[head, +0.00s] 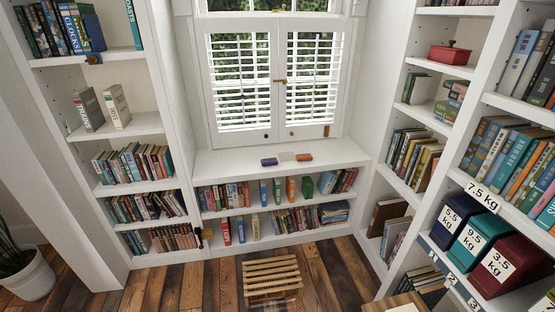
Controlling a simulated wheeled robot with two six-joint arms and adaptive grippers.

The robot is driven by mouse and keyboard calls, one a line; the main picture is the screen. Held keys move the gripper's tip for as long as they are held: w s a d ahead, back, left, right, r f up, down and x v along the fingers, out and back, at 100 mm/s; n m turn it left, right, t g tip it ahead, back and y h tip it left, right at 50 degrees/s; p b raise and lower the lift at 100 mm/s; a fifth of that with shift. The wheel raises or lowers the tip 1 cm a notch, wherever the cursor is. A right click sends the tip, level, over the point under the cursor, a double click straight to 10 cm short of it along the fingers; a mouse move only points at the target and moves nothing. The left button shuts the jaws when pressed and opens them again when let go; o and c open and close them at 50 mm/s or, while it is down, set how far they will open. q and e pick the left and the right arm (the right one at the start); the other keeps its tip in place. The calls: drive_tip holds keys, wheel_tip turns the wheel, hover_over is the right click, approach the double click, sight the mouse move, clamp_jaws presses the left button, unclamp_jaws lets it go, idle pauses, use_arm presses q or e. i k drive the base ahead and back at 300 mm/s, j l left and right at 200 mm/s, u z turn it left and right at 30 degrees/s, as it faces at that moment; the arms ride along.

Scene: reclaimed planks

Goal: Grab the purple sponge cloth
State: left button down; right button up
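A small purple block (268,162), which looks like the purple sponge cloth, lies on the white window seat (230,162) below the shuttered window. A pale, whitish piece (287,157) lies just to its right, and an orange one (304,157) lies right of that. All three lie in a loose row and nothing covers the purple one. It is small and far off, so its texture cannot be made out. Neither of my grippers shows in the head view, and nothing is seen touching the purple piece.
Bookshelves stand left, right and under the seat. A slatted wooden stool (271,276) stands on the plank floor before the seat. Blue (458,221), teal (481,242) and dark red (504,264) weight-labelled boxes sit at right. A potted plant (28,276) stands at left.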

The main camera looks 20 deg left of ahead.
sight(273, 161)
drive_tip(key=z, duration=0.2)
drive_tip(key=j+z, duration=0.8)
drive_tip(key=k+j+z, duration=0.1)
drive_tip(key=j+z, duration=0.35)
drive_tip(key=k+j, duration=0.1)
drive_tip(key=j, duration=0.25)
drive_tip(key=k+j+z, duration=0.1)
drive_tip(key=j, duration=0.3)
drive_tip(key=k+j, duration=0.15)
drive_tip(key=j, duration=0.2)
drive_tip(key=k+j, duration=0.1)
drive_tip(key=j, duration=0.25)
drive_tip(key=k+j+z, duration=0.1)
drive_tip(key=j, duration=0.25)
drive_tip(key=k+j, duration=0.15)
drive_tip(key=j, duration=0.2)
drive_tip(key=z, duration=0.05)
